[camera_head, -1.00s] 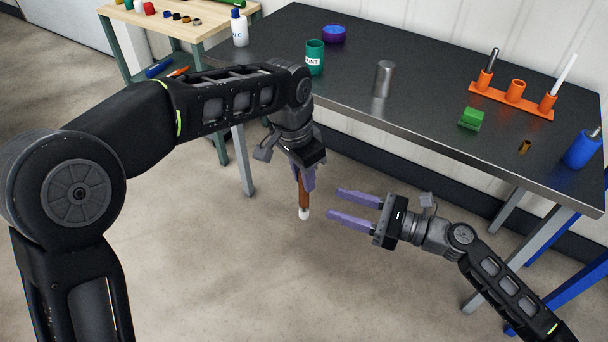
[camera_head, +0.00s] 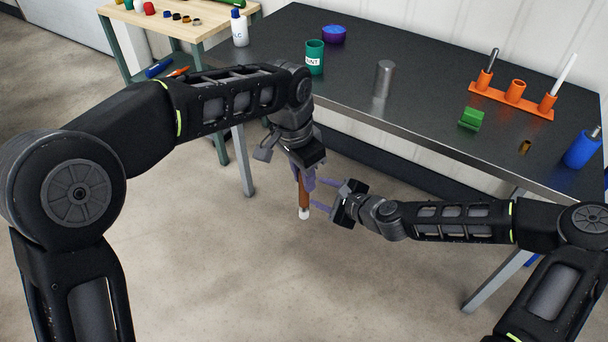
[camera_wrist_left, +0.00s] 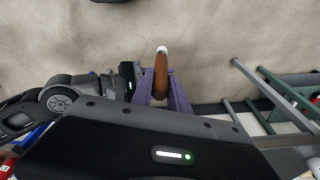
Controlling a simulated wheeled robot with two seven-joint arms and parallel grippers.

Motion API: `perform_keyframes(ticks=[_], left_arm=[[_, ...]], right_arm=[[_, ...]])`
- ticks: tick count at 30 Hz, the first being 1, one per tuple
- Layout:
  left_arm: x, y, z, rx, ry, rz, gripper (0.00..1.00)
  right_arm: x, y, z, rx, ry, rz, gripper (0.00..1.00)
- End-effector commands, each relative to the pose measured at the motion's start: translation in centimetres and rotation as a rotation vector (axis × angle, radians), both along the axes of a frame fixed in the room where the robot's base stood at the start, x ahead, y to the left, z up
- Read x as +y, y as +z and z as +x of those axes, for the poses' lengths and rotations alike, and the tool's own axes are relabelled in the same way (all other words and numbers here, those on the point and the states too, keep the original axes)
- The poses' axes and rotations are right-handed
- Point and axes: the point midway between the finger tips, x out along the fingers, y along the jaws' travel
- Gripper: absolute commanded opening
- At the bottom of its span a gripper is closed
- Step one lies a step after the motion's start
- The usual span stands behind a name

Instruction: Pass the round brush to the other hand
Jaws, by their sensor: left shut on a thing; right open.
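The round brush (camera_head: 304,196) has a brown handle and a white tip, and hangs tip down in the head view. My left gripper (camera_head: 302,180) is shut on its upper part, in front of the dark table's near edge. The brush also shows in the left wrist view (camera_wrist_left: 160,75), between the purple fingers. My right gripper (camera_head: 322,196) is open, coming in from the right. Its purple fingers reach to the brush's handle below the left fingers. I cannot tell whether they touch it. The brush's upper end is hidden in the left gripper.
The dark table (camera_head: 430,110) holds a green paint can (camera_head: 314,58), a metal cylinder (camera_head: 384,78), a green block (camera_head: 471,118), an orange rack (camera_head: 513,98) and a blue container (camera_head: 582,148). A white bottle (camera_head: 239,28) stands at its left end. Open floor lies below the grippers.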

Motion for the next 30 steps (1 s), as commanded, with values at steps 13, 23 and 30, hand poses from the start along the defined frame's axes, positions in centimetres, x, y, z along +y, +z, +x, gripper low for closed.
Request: perform_keyframes(ticks=[13, 23, 30], left_arm=[[0.0, 0.0, 0.0, 0.0, 0.0, 0.0, 0.0], [0.0, 0.0, 0.0, 0.0, 0.0, 0.0, 0.0], [0.0, 0.0, 0.0, 0.0, 0.0, 0.0, 0.0]], right_arm=[[8.2, -11.5, -16.2, -0.017, 0.663, -0.465, 0.46], [4.2, -17.4, -28.8, -0.114, 1.273, -0.849, 0.46], [2.3, -18.0, -30.8, -0.139, 1.404, -0.921, 0.46]])
